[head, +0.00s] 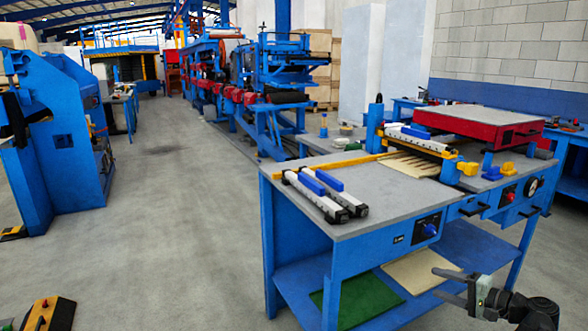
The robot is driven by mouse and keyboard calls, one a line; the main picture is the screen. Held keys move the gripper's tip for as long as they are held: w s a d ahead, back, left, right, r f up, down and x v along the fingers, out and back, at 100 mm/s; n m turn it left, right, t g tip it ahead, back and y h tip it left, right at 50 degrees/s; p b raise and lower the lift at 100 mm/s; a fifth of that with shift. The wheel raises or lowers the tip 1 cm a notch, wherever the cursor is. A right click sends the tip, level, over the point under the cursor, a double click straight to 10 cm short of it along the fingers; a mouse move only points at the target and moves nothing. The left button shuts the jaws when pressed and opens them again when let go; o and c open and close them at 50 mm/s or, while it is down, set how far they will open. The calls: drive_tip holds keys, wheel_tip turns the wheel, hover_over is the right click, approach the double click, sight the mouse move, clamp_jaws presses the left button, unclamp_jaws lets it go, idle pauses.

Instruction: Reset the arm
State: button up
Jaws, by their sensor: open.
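My gripper (447,284) shows at the lower right of the head view, with dark jaws and part of my arm behind it. It is open, with nothing visible between the jaws. It appears in front of the blue workbench (300,215), over the lower right part of the picture. How far it is from the bench I cannot tell. The rest of my arm is cut off by the picture's edge.
White and blue bars (318,195) lie on the bench's left part. A red-sided press plate (470,128) stands at its back right. A green sheet (357,297) and a beige sheet (420,268) lie on the lower shelf. The floor aisle (170,210) on the left is clear.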

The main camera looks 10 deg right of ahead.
drive_tip(key=w+a+f+n+g, duration=0.25)
drive_tip(key=a+f+g, duration=0.2)
drive_tip(key=a, duration=0.55)
drive_tip(key=w+a+f+n+g, duration=0.25)
drive_tip(key=a+f, duration=0.25)
drive_tip(key=a, duration=0.4)
drive_tip(key=s+a+f+n+g+h, duration=0.1)
drive_tip(key=a+f+n+g+h, duration=0.25)
drive_tip(key=a, duration=0.65)
drive_tip(key=s+a+f+n+g+h, duration=0.25)
drive_tip(key=a+f+n, duration=0.2)
drive_tip(key=a, duration=0.55)
wheel_tip(320, 180, up, 32)
drive_tip(key=p, duration=3.2)
drive_tip(key=shift+w+a+r+m+g+h+p, duration=0.15)
drive_tip(key=shift+w+m+g+h+p, duration=0.2)
drive_tip(key=shift+w, duration=0.1)
